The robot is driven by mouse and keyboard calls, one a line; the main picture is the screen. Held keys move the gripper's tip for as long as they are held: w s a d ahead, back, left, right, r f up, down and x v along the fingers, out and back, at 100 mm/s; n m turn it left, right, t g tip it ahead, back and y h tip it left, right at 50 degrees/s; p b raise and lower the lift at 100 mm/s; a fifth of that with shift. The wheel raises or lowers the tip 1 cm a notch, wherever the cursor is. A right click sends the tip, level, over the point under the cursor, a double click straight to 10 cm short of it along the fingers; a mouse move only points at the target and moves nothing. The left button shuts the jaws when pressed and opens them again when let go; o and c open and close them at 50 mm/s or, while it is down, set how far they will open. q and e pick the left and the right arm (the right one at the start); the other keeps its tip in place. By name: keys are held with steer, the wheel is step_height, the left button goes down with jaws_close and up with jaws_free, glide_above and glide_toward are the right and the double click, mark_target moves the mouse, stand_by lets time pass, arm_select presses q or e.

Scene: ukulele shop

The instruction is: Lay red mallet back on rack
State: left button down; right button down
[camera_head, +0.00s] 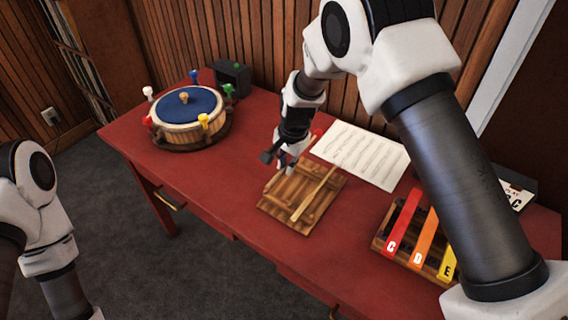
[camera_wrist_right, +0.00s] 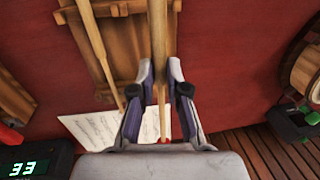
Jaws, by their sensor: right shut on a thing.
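The red mallet is held in my right gripper (camera_head: 285,165). Its pale wooden handle (camera_wrist_right: 159,50) runs between the two fingers in the right wrist view, and a bit of its red head (camera_wrist_right: 163,140) shows near the palm. The wooden rack (camera_head: 272,206) lies on the red table below the gripper. The held mallet is over the rack's left part; I cannot tell whether it touches the rack. A second pale mallet handle (camera_head: 314,193) lies across the rack, right of the held one. My left arm shows at the left edge, but its gripper is out of view.
A sheet of music (camera_head: 362,154) lies behind and right of the rack. A chime bar set with coloured bars (camera_head: 404,222) stands at the right. A round wooden drum (camera_head: 190,128) with coloured pegs stands at the left, beside a dark box (camera_head: 233,77). Slatted wall behind.

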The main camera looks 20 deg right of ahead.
steer(key=f+b, duration=0.4)
steer(key=f, duration=0.1)
steer(key=shift+w+a, duration=0.15)
steer(key=shift+a, duration=0.05)
steer(key=shift+d+f+b, duration=0.1)
steer(key=shift+f+b, duration=0.3)
steer(key=shift+f, duration=0.75)
steer(key=c, duration=1.1)
jaws_free()
